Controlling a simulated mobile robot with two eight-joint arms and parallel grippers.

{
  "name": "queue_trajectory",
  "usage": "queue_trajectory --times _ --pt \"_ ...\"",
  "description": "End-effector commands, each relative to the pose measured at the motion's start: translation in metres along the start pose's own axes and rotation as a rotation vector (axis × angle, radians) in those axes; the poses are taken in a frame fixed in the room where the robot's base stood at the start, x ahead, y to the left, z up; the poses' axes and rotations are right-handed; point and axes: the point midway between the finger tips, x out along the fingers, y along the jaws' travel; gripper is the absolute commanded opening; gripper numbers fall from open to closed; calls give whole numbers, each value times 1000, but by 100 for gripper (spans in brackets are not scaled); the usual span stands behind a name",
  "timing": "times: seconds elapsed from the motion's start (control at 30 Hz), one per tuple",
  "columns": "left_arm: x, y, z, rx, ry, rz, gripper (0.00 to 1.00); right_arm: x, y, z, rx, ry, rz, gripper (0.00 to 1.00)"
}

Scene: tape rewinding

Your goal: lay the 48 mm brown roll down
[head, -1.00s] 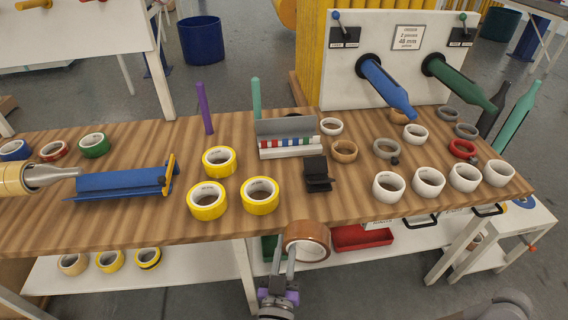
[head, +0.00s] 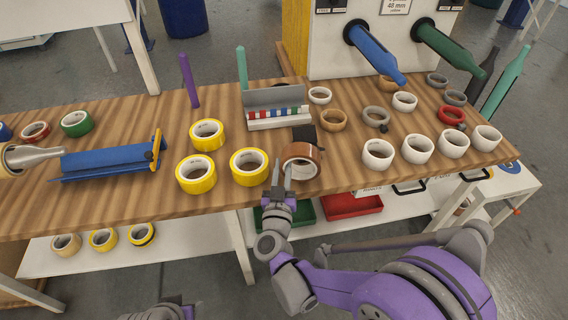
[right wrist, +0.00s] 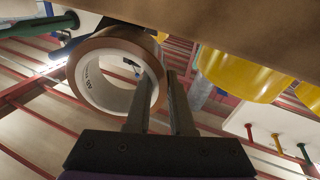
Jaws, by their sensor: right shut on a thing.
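The brown roll (head: 314,164), brown outside with a pale core, is in my right gripper (head: 281,172) at the table's front edge, right of the front yellow rolls. It also shows in the right wrist view (right wrist: 92,82), standing on its rim with its hole facing sideways. One finger is inside the core and the other outside, so the gripper (right wrist: 160,95) is shut on the roll's wall. I cannot tell whether the roll touches the wooden table (head: 225,200).
A yellow roll (head: 236,172) stands just left of the brown roll. A black block (head: 304,132) is right behind it. White rolls (head: 378,161) stand to the right. A blue holder (head: 105,160) is at the left. Bare tabletop shows between the brown roll and the white rolls.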

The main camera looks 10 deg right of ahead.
Motion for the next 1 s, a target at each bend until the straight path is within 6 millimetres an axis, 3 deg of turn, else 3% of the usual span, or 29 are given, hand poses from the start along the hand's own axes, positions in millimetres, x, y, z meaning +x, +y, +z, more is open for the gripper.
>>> queue_trajectory --times 0.13,0.23,0.6,0.63,0.77,1.0 --pt "0 0 0 0 0 0 50 29 1 3 -2 0 3 0" --pt "5 0 2 0 -2 0 50 25 -2 18 -1 0 1 0" --pt "9 0 3 0 -3 0 50 24 -2 22 0 0 0 0" --pt "8 0 3 0 -3 0 50 24 -2 21 1 0 0 26" --pt "7 0 3 0 -3 0 50 24 -2 20 1 0 0 50" --pt "7 0 3 0 -3 0 50 24 -2 20 1 0 0 51"
